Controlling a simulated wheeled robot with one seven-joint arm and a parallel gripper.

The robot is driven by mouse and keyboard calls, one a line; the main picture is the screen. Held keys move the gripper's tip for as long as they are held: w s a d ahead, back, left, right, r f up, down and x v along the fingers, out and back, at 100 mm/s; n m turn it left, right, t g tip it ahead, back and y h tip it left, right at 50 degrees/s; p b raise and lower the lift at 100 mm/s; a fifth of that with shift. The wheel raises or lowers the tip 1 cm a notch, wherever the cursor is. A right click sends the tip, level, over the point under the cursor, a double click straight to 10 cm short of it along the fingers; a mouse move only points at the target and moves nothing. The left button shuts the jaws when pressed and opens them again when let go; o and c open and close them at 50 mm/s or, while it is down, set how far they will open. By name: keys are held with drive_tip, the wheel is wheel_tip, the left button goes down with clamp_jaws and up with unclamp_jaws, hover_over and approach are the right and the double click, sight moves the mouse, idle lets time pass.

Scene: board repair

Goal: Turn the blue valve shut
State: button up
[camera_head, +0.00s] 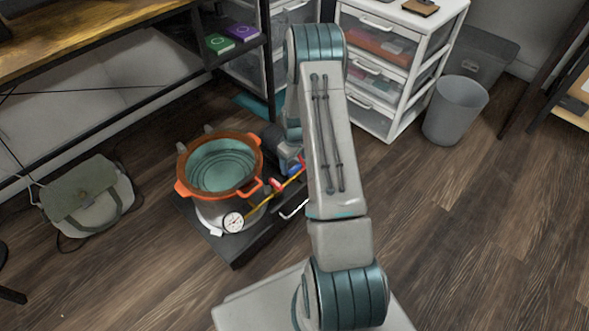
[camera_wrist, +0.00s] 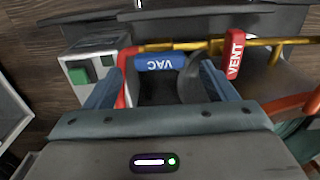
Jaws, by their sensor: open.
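The blue valve handle, marked VAC, (camera_wrist: 160,62) lies along the brass pipe (camera_wrist: 188,46), roughly parallel to it, in the wrist view. A red handle marked VENT (camera_wrist: 235,54) stands across the same pipe to its right. My gripper (camera_wrist: 163,73) is open, with one finger on each side of the blue handle; whether either finger touches it I cannot tell. In the head view, the blue handle (camera_head: 295,170) shows small beside my arm, and my arm largely hides the gripper.
An orange-rimmed pot (camera_head: 222,165) with a gauge (camera_head: 233,222) stands left of the valves on a dark platform (camera_head: 236,252). A drawer unit (camera_head: 385,75) and bin (camera_head: 455,110) stand behind.

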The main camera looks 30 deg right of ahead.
sight(295, 170)
drive_tip(key=shift+f+b, duration=0.3)
drive_tip(key=shift+f, duration=1.05)
drive_tip(key=c, duration=1)
